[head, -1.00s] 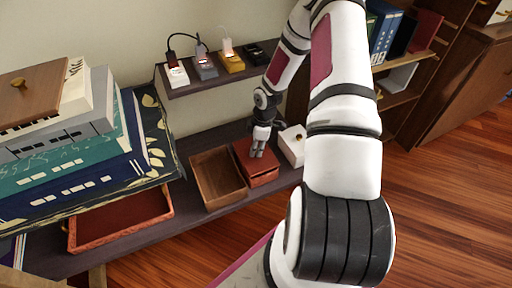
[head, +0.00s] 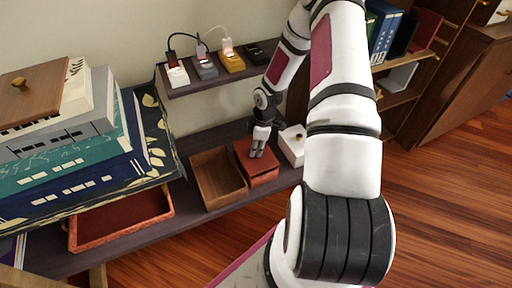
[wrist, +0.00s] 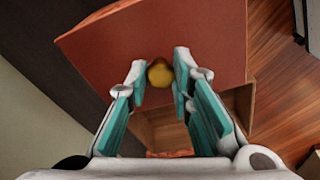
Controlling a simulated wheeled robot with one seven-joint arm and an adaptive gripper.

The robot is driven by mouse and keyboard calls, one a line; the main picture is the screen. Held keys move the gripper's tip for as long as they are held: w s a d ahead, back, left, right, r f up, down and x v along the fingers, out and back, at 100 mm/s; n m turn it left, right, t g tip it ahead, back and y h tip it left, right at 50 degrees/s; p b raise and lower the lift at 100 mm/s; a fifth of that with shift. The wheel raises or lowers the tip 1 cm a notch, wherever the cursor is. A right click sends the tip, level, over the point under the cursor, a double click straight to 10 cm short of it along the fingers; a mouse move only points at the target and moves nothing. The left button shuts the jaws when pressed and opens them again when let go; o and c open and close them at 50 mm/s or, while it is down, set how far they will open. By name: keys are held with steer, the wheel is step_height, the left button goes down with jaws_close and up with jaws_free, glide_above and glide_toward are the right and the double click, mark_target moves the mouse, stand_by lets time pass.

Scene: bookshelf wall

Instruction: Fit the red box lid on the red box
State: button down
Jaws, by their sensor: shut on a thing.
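My gripper (wrist: 168,75) is shut on the brass knob of the red box lid (wrist: 170,35), the knob sitting between its fingertips in the wrist view. In the head view, my gripper (head: 258,150) reaches down onto the lid (head: 243,152) from above. The red box (head: 264,180) is directly under the lid on the lower shelf, its front side showing. The lid hides the box's opening, and I cannot tell whether the lid is fully seated or slightly raised.
An open brown box (head: 216,205) stands close on the left, and a white box (head: 292,150) with a knob close on the right. An open red tray (head: 165,213) lies under a stack of big books (head: 80,165). An upper shelf (head: 215,82) holds several small devices.

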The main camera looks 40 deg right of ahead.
steer(key=shift+f+b, duration=0.6)
steer(key=shift+f, duration=0.35)
steer(key=c, duration=1.3)
jaws_free()
steer(key=shift+c, duration=0.2)
step_height(320, 180, up, 12)
steer(key=s+d, duration=0.1)
steer(key=shift+d, duration=0.2)
steer(key=shift+f, duration=0.1)
